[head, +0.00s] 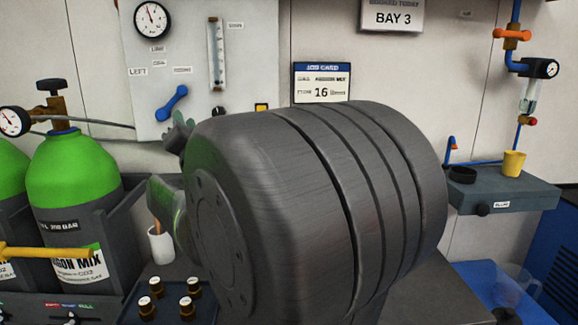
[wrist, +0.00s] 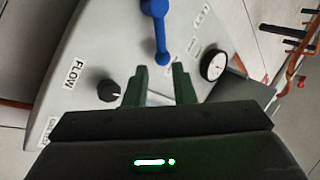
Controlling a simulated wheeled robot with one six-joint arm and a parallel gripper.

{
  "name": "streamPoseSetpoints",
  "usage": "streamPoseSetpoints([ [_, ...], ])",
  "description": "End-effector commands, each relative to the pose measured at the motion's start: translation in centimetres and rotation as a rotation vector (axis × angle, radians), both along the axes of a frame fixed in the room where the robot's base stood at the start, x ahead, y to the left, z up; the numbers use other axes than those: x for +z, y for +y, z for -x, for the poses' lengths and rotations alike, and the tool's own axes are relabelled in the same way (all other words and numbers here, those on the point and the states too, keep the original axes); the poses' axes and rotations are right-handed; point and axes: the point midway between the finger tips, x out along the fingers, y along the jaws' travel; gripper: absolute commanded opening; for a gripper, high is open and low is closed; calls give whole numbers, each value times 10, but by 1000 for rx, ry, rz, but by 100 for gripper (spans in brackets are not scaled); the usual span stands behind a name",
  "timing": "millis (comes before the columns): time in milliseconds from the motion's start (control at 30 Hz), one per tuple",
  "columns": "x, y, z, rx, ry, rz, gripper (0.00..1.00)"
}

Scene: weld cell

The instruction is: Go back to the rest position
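My gripper (wrist: 159,78) shows in the wrist view with its two dark green fingers apart and nothing held between them. It faces the grey gauge panel (wrist: 85,65), whose blue lever (wrist: 158,30), black flow knob (wrist: 108,90) and round gauge (wrist: 214,66) lie beyond the fingertips. The same panel (head: 190,60) stands at the upper left of the head view, with its blue lever (head: 172,103) tilted. My large dark arm link fills the middle of the head view and hides most of the gripper and part of the panel.
Green gas cylinders (head: 75,175) stand at the left.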

Motion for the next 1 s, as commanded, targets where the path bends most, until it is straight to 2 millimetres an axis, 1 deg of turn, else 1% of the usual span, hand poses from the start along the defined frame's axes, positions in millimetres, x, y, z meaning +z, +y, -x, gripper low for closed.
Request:
streamPoseSetpoints([
  [33, 5, 5, -9, -1, -1, 0, 23],
  [467, 38, 40, -76, 0, -2, 0, 23],
  [500, 42, 39, -73, 0, -1, 20, 23],
  [600, 44, 40, -72, 0, -4, 61, 23],
  [800, 44, 42, -72, 0, -8, 115, 23],
  [1000, 42, 43, -71, 1, -9, 124, 23],
])
